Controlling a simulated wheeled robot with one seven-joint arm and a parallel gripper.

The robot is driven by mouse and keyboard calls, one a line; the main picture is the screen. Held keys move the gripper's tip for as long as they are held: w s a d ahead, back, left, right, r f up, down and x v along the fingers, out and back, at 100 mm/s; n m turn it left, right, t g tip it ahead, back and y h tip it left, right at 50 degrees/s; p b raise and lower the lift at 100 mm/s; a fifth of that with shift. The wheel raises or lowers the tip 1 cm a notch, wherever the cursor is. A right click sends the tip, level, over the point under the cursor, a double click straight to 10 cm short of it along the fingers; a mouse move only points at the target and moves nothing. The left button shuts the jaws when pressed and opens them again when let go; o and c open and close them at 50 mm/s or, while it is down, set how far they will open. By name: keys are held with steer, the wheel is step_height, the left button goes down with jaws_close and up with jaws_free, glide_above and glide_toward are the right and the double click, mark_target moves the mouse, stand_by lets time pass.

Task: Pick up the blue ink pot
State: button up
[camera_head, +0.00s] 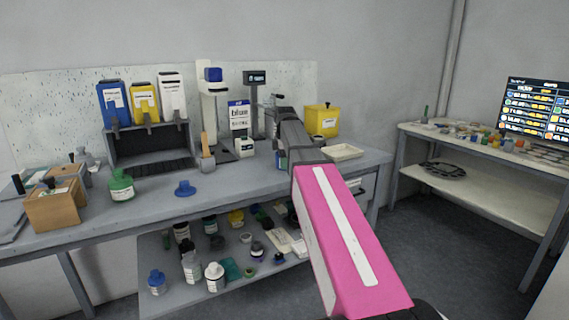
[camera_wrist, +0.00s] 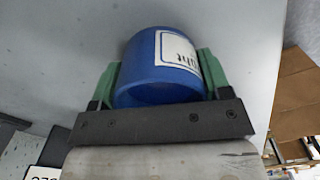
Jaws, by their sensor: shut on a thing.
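A blue ink pot (camera_wrist: 150,72) with a white, blue-edged label fills the middle of the wrist view. My gripper (camera_wrist: 160,80) is shut on it, with one green finger on each side of the pot. The pot's lower part is hidden behind the dark gripper bar. In the head view my arm reaches over the right part of the bench, and its fingers and the held pot cannot be made out clearly there.
The grey bench (camera_head: 240,190) carries a green bottle (camera_head: 121,187), a blue lid (camera_head: 185,188), a white tray (camera_head: 343,151) and a yellow container (camera_head: 322,121). Ink dispensers (camera_head: 143,105) stand at the back. Several bottles crowd the lower shelf. A brown box (camera_wrist: 296,95) shows right in the wrist view.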

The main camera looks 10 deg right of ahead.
steer(key=shift+r, duration=0.15)
steer(key=shift+r, duration=1.75)
steer(key=shift+s+a+r, duration=0.15)
steer(key=shift+a+r, duration=0.05)
steer(key=shift+r, duration=0.1)
steer(key=s+a+r, duration=0.6)
steer(key=s+a, duration=0.1)
steer(key=a, duration=0.1)
steer(key=shift+s+a+r, duration=0.15)
steer(key=shift+s+r, duration=0.05)
steer(key=shift+r, duration=0.1)
steer(key=shift+s, duration=0.1)
